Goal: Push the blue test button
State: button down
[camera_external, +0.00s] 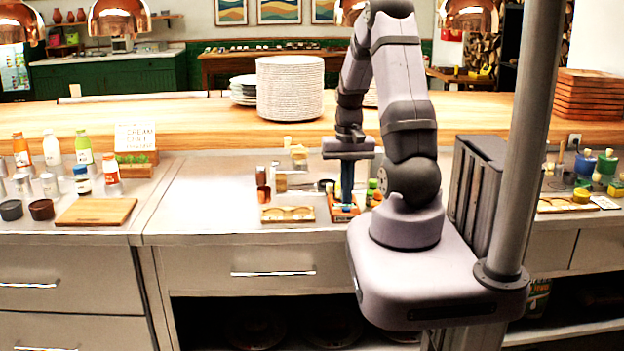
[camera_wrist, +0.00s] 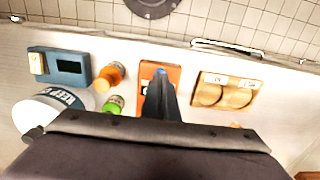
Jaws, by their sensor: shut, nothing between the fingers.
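An orange panel (camera_wrist: 176,75) lies under my gripper in the wrist view; it also shows in the external view (camera_external: 343,211) near the counter's front edge. A small blue spot, apparently the blue test button (camera_wrist: 159,71), shows at the tip of my gripper (camera_wrist: 160,80). My gripper is shut and empty, with its fingers pointing down over the panel in the external view (camera_external: 346,200). The fingers hide the middle of the panel and most of the button. I cannot tell whether the fingertips touch it.
A wooden board with two round discs (camera_wrist: 225,92) lies to the panel's right in the wrist view. An orange-capped bottle (camera_wrist: 110,73), a green-topped bottle (camera_wrist: 114,104) and a blue-grey box with a dark display (camera_wrist: 70,66) stand to its left. A plate stack (camera_external: 290,88) is behind.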

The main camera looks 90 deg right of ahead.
jog(key=shift+r+p, duration=2.3)
jog(key=shift+r, duration=0.25)
jog(key=shift+n, duration=0.3)
jog(key=a+f+n+y, duration=0.1)
jog(key=a+f, duration=0.2)
jog(key=a, duration=0.5)
jog(key=w+a+r+n, duration=0.1)
jog(key=w+a+n, duration=0.4)
jog(key=a, duration=0.4)
jog(key=w+a+r+n, duration=0.2)
jog(key=w+a+n, duration=0.4)
jog(key=a, duration=0.3)
jog(key=w+a+r+n+h, duration=0.1)
jog(key=w+a+r+n, duration=0.1)
jog(key=w+a+n, duration=0.3)
jog(key=a, duration=0.4)
jog(key=shift+w+a, duration=0.25)
jog(key=shift+a, duration=0.1)
